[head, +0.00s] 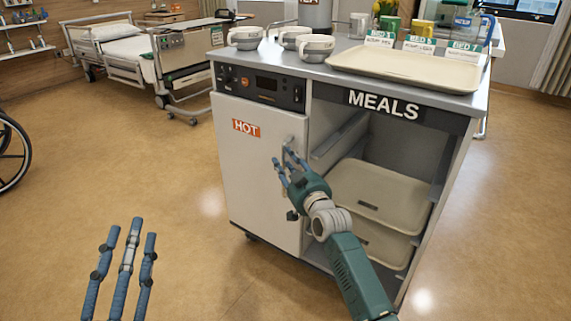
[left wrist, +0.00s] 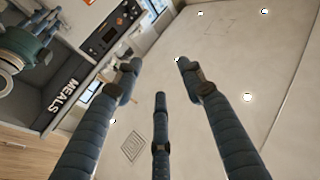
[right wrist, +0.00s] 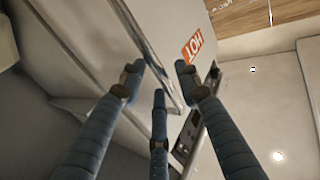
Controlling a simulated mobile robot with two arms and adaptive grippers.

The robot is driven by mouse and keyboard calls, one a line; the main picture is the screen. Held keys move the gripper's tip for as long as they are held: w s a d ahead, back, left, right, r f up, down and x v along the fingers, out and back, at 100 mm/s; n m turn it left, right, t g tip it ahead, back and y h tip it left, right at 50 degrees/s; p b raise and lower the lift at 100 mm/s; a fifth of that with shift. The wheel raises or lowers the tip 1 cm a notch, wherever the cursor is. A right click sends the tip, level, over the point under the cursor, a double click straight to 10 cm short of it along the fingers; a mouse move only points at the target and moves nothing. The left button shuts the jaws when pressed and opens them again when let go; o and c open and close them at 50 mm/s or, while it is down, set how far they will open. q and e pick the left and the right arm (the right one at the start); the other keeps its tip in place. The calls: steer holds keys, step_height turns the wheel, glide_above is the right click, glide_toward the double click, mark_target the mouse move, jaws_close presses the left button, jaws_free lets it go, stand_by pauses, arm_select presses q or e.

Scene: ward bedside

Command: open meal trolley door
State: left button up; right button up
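The meal trolley (head: 390,103) stands in front of me, with its white door (head: 250,175) labelled HOT on the left side. The door looks closed or nearly so; I cannot tell if there is a small gap. My right gripper (head: 283,160) is at the door's right edge, over the handle (head: 289,141), which it largely hides. In the right wrist view its fingers (right wrist: 158,78) are spread, with the door's edge and handle strip (right wrist: 155,55) running between and beyond them. My left gripper (head: 133,232) is open and empty over the floor, left of the trolley.
The open bay right of the door holds beige trays (head: 385,193). A bed (head: 120,45) stands behind at left, and a wheelchair wheel (head: 10,155) at far left. Floor before the door is clear.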

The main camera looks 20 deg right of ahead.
arm_select(q)
steer(key=shift+s+r+t+h, duration=0.3)
steer(key=shift+r+t+h, duration=0.1)
steer(key=shift+r, duration=0.45)
arm_select(e)
steer(key=shift+w, duration=0.4)
steer(key=shift+c, duration=0.5)
jaws_close()
